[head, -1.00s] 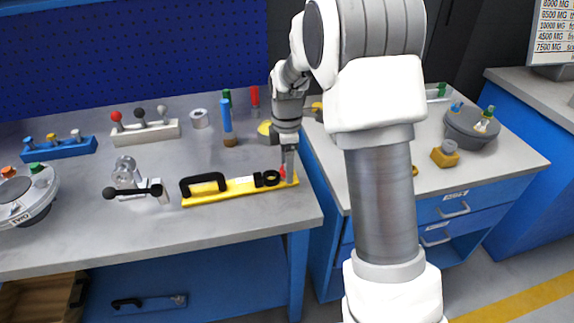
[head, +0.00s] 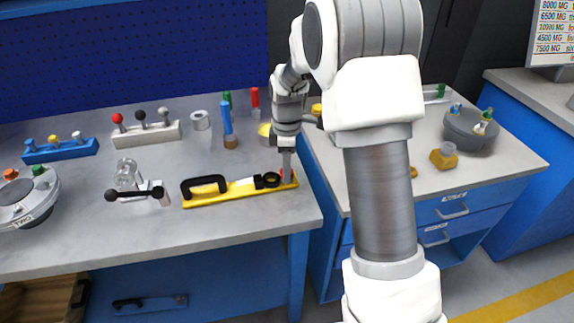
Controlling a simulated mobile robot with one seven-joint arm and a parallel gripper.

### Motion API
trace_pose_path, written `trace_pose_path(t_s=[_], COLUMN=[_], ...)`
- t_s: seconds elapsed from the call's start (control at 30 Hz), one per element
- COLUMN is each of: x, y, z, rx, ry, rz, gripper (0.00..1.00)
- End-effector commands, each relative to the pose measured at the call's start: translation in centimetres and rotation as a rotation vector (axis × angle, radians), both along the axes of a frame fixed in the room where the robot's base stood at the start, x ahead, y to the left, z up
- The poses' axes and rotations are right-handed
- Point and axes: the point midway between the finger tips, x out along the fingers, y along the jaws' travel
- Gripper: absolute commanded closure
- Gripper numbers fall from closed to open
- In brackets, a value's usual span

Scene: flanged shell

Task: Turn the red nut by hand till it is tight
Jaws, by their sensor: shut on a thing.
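The red nut (head: 283,174) is a small red spot at the right end of a yellow plate (head: 240,192), which lies on the grey bench near its front right corner. My gripper (head: 288,170) points down onto that end of the plate and is shut on the red nut. The fingers hide most of the nut, so its seating and thread cannot be seen. A black handle (head: 204,184) and a black ring (head: 271,180) are on the same plate, left of the nut.
A grey clamp with a black-knobbed bar (head: 134,193) stands left of the plate. Behind are a blue-handled tool (head: 226,120), a metal ring (head: 200,120) and a yellow round piece (head: 265,130). The bench's right edge is close to my gripper.

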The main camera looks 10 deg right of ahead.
Motion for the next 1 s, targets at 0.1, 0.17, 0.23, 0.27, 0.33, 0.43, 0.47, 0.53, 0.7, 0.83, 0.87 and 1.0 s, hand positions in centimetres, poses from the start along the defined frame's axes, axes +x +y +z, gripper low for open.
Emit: trace_pose_path(t_s=[0.1, 0.17, 0.23, 0.27, 0.33, 0.43, 0.47, 0.53, 0.7, 0.83, 0.87, 1.0], x=[0.01, 0.01, 0.01, 0.02, 0.02, 0.02, 0.03, 0.04, 0.03, 0.03, 0.03, 0.04], y=[-0.01, 0.00, 0.00, 0.00, 0.00, 0.01, 0.01, 0.02, 0.03, 0.03, 0.03, 0.03], z=[0.25, 0.25, 0.24, 0.23, 0.22, 0.19, 0.19, 0.17, 0.14, 0.13, 0.13, 0.13], rx=[0.000, 0.000, 0.000, 0.001, 0.000, 0.000, 0.000, 0.000, 0.000, 0.001, 0.001, 0.001], ry=[-0.001, -0.001, -0.001, -0.001, -0.002, -0.002, -0.002, -0.002, -0.002, -0.002, -0.002, -0.002], rz=[-0.085, -0.125, -0.170, -0.187, -0.225, -0.270, -0.280, -0.302, -0.330, -0.334, -0.334, -0.334], gripper=[1.00, 1.00, 1.00, 1.00, 1.00, 1.00, 1.00, 1.00, 1.00, 1.00, 1.00, 1.00])
